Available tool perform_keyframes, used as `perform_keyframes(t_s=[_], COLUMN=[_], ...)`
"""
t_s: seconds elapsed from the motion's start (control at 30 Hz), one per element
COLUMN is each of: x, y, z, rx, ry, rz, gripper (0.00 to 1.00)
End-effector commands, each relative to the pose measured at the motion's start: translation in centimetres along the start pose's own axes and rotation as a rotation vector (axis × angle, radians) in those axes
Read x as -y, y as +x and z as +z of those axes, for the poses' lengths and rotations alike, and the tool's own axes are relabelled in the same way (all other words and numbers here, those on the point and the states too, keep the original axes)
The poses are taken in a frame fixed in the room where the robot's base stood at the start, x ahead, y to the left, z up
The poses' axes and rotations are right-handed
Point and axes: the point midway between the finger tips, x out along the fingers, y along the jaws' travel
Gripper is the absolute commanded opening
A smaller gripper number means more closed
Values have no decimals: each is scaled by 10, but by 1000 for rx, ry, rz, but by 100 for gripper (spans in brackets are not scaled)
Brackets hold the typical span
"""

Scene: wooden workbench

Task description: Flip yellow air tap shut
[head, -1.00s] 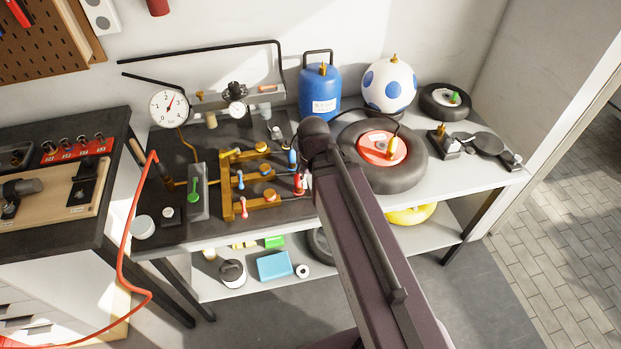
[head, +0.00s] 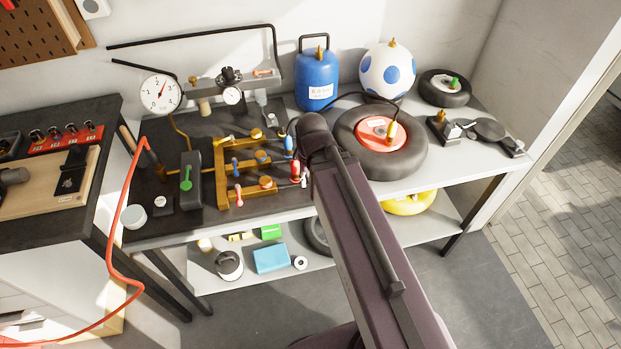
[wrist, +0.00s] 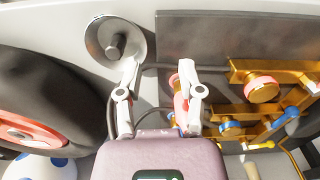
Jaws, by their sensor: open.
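In the head view a brass manifold (head: 221,172) with three branches lies on the dark mat. The yellow tap (head: 225,139) is on its rear branch, its small lever lying roughly along the branch. A blue tap (head: 235,166) and a red tap (head: 238,194) sit on the other branches. In the wrist view the yellow tap (wrist: 262,145) shows low at the right, beyond the brass knobs. My gripper (wrist: 157,70) is open and empty, to the left of the manifold there, its right finger overlapping a red hose fitting (wrist: 179,100). My arm hides the gripper in the head view.
A black tyre with a red hub (head: 381,132) stands right of my arm. A blue tank (head: 317,80) and a spotted ball (head: 387,70) stand behind. A grey cup (wrist: 115,40) is near my left finger.

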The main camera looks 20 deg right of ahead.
Motion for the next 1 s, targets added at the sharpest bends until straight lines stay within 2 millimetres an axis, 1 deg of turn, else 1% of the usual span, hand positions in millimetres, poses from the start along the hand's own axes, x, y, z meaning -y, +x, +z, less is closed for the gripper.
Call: perform_keyframes(t_s=[0.27,0.37,0.47,0.67,0.87,1.0], x=[1,4,9,30,58,81], y=[-2,-6,-14,-34,-54,-69], z=[-2,-9,-20,-54,-91,-117], rx=[-2,-6,-15,-40,-67,-85], ry=[8,32,80,240,433,576], rz=[0,0,-1,-7,-22,-39], gripper=[49,49,49,49,49,49])
